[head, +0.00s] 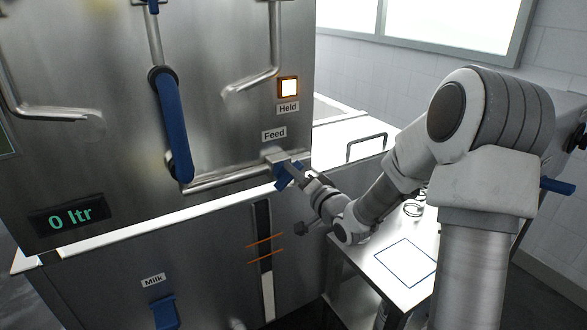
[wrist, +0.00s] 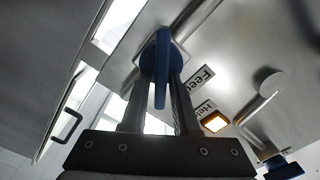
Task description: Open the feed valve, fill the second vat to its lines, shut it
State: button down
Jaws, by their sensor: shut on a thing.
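The feed valve has a blue handle (head: 287,177) at the end of a steel pipe, under the label "Feed" (head: 274,134). My gripper (head: 299,178) is shut on this handle. In the wrist view the blue handle (wrist: 161,70) stands between my two fingers. On the vat front below is a dark upright sight slot (head: 263,222) with a pale column (head: 268,296) in its lower part. Two orange lines (head: 265,241) cross the slot, above the top of the pale column. Which vat this is, I cannot tell.
A lit "Held" lamp (head: 288,87) is above the Feed label. A display (head: 69,217) reads "0 ltr". A long blue lever (head: 172,125) hangs left of the valve. A blue Milk tap (head: 164,312) is lower left. A white table (head: 378,258) with a marked square stands right.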

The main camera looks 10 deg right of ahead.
jog(key=shift+a+f+m, duration=0.1)
jog(key=shift+f+m, duration=0.05)
jog(key=shift+m, duration=0.35)
jog(key=c, duration=0.9)
grip_release()
jog(key=shift+o, duration=0.2)
jog(key=shift+s, duration=0.1)
